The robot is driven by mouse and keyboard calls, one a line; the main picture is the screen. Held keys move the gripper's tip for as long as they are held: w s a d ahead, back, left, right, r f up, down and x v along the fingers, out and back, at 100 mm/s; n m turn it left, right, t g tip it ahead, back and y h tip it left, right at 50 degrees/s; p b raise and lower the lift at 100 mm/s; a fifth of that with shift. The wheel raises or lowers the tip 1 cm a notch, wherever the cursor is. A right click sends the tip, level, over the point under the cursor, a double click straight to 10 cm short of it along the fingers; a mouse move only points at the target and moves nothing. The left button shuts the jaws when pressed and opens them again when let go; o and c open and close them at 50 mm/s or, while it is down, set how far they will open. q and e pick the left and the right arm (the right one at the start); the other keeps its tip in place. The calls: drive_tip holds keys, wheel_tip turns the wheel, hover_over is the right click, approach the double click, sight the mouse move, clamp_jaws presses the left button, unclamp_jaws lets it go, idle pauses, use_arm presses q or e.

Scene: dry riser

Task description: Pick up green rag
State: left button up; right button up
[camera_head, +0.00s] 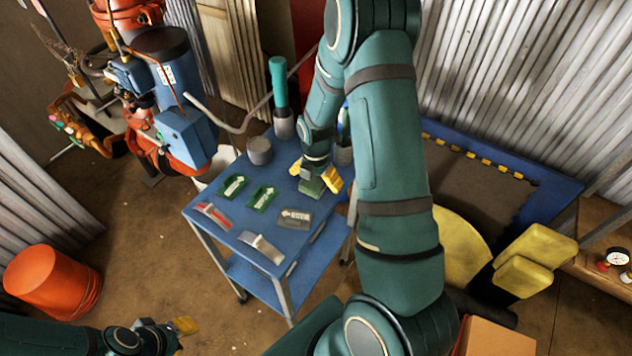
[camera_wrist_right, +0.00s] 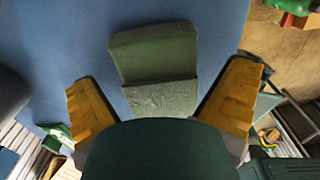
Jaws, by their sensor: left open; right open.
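The green rag (camera_head: 312,187) lies folded on the blue cart top (camera_head: 222,190), near its right side. In the right wrist view the rag (camera_wrist_right: 155,52) lies between and beyond the two yellow fingers. My right gripper (camera_head: 316,174) is open above the rag, one finger to each side; the fingers are not closed on it. It also shows in the wrist view (camera_wrist_right: 165,88), where its dark palm may hide the rag's near end. My left gripper (camera_head: 170,328) is open and empty at the bottom left, low and away from the cart.
Green signs (camera_head: 263,197), a grey sign (camera_head: 295,218) and a red-and-white sign (camera_head: 212,216) lie on the cart. A grey cylinder (camera_head: 259,150) and a teal-handled tool (camera_head: 279,85) stand at its back. Red-blue pipework (camera_head: 180,130) rises behind left.

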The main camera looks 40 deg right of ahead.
sight(316, 178)
drive_tip(key=c, duration=1.2)
drive_tip(key=shift+r, duration=0.1)
wheel_tip(316, 178, up, 10)
drive_tip(key=shift+f+p, duration=0.1)
drive_tip(key=shift+p, duration=0.9)
drive_tip(key=shift+o, duration=0.9)
drive_tip(key=shift+c, duration=0.6)
